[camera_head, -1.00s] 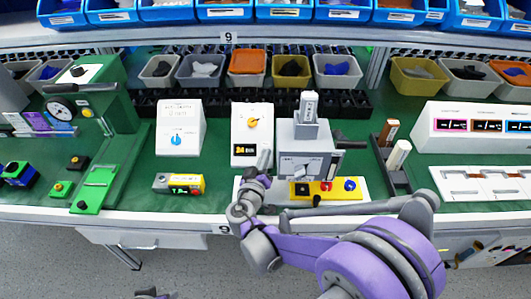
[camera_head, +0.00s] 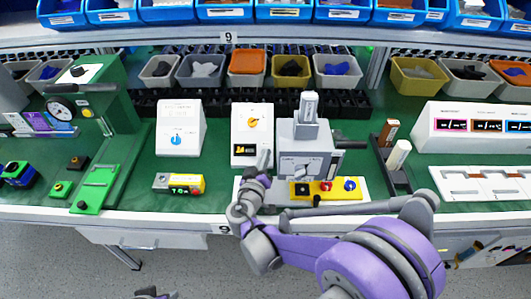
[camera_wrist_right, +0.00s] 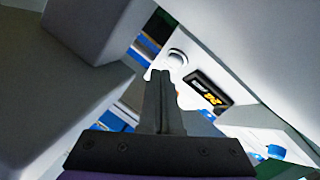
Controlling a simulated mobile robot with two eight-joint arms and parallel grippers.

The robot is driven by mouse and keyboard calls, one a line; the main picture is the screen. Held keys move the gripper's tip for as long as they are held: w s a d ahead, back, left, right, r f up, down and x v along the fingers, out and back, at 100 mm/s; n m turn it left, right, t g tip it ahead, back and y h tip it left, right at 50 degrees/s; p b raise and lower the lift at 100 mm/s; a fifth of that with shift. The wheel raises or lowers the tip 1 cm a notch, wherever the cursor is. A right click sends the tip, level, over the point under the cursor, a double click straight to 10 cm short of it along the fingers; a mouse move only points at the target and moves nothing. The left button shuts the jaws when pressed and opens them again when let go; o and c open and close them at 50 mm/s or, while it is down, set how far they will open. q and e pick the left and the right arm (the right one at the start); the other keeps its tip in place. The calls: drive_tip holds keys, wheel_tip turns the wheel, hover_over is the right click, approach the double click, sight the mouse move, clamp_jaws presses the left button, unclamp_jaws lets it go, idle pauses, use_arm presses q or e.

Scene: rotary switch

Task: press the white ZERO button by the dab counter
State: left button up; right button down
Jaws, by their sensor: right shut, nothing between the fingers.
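My right gripper (camera_head: 265,158) is shut and empty, in front of the white box with an orange knob (camera_head: 253,122). The box has a dark display with a yellow reading (camera_head: 246,149), probably the dab counter. In the right wrist view the shut fingers (camera_wrist_right: 159,78) point at a white face with a round white button (camera_wrist_right: 177,57) and a dark display with orange digits (camera_wrist_right: 208,89). The fingertips appear just below the button; I cannot tell whether they touch it. In the head view the button is not clear. A small part of my left arm (camera_head: 154,294) shows at the bottom edge.
A grey machine (camera_head: 305,150) stands close to the right of the gripper, with a yellow panel of knobs (camera_head: 326,190) before it. A white box with a blue knob (camera_head: 180,128) and a small yellow-grey box (camera_head: 178,184) stand to the left. Green bench shows between them.

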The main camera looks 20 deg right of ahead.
use_arm(q)
drive_tip(key=shift+f, duration=0.1)
use_arm(e)
drive_tip(key=shift+f, duration=0.1)
drive_tip(key=shift+w+f, duration=0.1)
drive_tip(key=shift+w, duration=0.05)
use_arm(q)
drive_tip(key=shift+s+f, duration=0.1)
drive_tip(key=shift+f, duration=0.05)
